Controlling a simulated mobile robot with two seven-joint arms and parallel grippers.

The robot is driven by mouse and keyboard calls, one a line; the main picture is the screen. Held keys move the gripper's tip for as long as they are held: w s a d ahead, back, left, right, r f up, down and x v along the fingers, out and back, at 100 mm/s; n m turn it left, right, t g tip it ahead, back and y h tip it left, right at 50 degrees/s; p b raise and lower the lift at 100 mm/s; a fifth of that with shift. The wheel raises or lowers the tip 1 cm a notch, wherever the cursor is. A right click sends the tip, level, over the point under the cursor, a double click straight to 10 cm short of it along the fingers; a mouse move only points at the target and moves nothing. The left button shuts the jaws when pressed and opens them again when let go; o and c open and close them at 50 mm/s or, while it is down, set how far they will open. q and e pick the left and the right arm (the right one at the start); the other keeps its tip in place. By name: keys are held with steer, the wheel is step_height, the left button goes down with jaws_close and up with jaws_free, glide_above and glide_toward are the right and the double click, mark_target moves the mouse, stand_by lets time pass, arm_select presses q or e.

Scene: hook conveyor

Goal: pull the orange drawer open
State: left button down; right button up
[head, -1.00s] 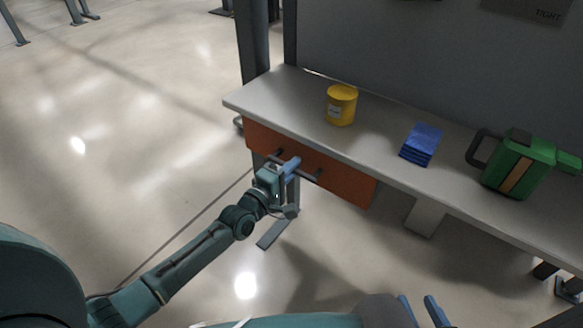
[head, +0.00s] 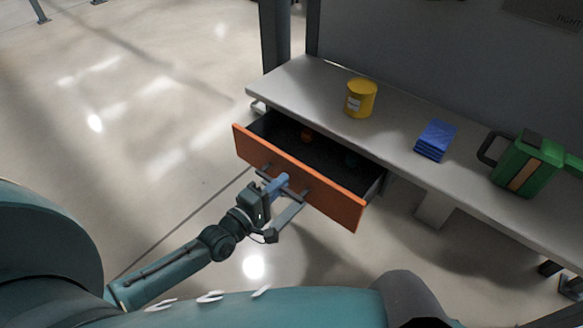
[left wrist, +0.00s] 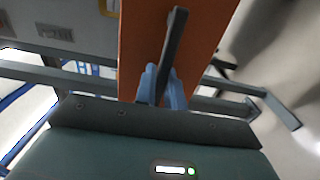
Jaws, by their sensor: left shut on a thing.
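The orange drawer (head: 335,204) is under the grey table and stands well open, its dark inside showing in the head view. Its front also shows in the left wrist view (left wrist: 140,40). My left gripper (head: 279,184) is shut on the drawer's dark bar handle, near its middle. In the left wrist view the blue fingers (left wrist: 161,88) sit on either side of the handle (left wrist: 174,45). My right gripper is out of view.
On the table (head: 290,80) stand a yellow tub (head: 361,99), a blue folded stack (head: 435,140) and a green can (head: 525,165). The floor before the drawer is clear.

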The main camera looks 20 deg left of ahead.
arm_select(q)
steer(key=shift+p+v, duration=0.3)
steer(key=shift+v, duration=1.4)
steer(key=c, duration=1.5)
jaws_free()
steer(key=v, duration=1.3)
steer(key=shift+s, duration=0.1)
